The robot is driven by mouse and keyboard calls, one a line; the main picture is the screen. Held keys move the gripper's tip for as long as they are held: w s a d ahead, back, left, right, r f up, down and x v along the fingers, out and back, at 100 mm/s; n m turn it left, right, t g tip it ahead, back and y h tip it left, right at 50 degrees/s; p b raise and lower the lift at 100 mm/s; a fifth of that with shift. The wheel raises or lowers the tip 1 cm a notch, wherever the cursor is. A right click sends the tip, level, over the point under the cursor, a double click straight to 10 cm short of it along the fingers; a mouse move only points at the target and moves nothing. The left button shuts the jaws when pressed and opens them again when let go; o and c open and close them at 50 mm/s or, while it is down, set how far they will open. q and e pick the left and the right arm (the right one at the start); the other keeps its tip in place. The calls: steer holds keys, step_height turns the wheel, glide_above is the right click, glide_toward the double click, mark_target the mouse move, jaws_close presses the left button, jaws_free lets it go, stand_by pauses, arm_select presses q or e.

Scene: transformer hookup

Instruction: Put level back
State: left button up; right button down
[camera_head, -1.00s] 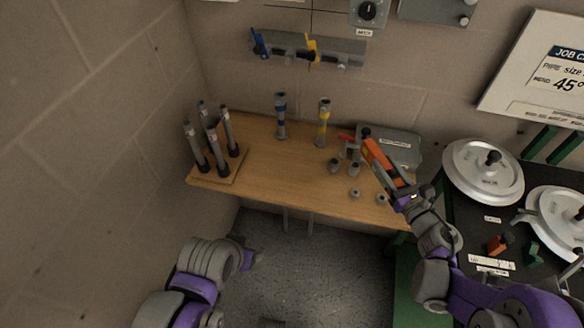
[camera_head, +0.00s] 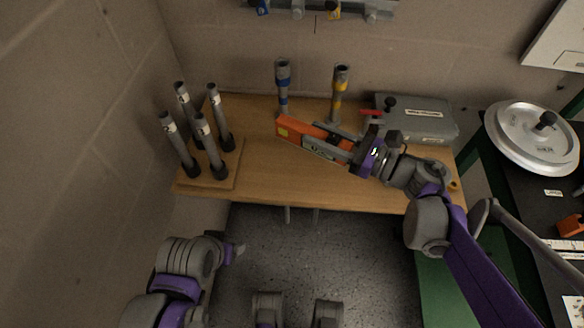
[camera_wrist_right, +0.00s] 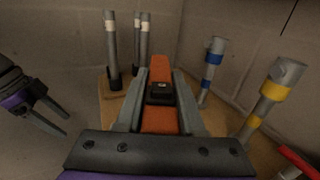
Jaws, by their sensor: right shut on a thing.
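The level is an orange bar (camera_head: 297,132) with a light panel on its side, held above the wooden bench in the head view. My right gripper (camera_head: 345,147) is shut on the level near its right end. In the right wrist view the orange level (camera_wrist_right: 159,121) lies between the two fingers, with a dark block on its top. My left arm shows at the lower left of the head view, and its gripper (camera_head: 240,249) is small there, below the bench's front edge.
Several grey pipes (camera_head: 214,148) stand in a wooden base at the bench's left. A blue-banded fitting (camera_head: 283,85) and a yellow-banded one (camera_head: 340,92) stand at the back. A grey case (camera_head: 428,120) lies back right. The bench's (camera_head: 265,178) front middle is clear.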

steer(key=shift+a+f, duration=0.2)
steer(key=shift+a, duration=0.35)
arm_select(q)
steer(key=f+b, duration=0.2)
steer(key=f, duration=0.1)
steer(key=f+b, duration=0.2)
steer(key=shift+w+a, duration=0.35)
steer(key=shift+w, duration=0.05)
arm_select(e)
steer(key=shift+g, duration=0.3)
step_height(320, 180, down, 10)
steer(key=shift+s+r, duration=0.1)
steer(key=shift+r, duration=0.1)
steer(key=shift+f, duration=0.15)
steer(key=c, duration=0.5)
jaws_free()
arm_select(q)
steer(key=shift+f, duration=0.15)
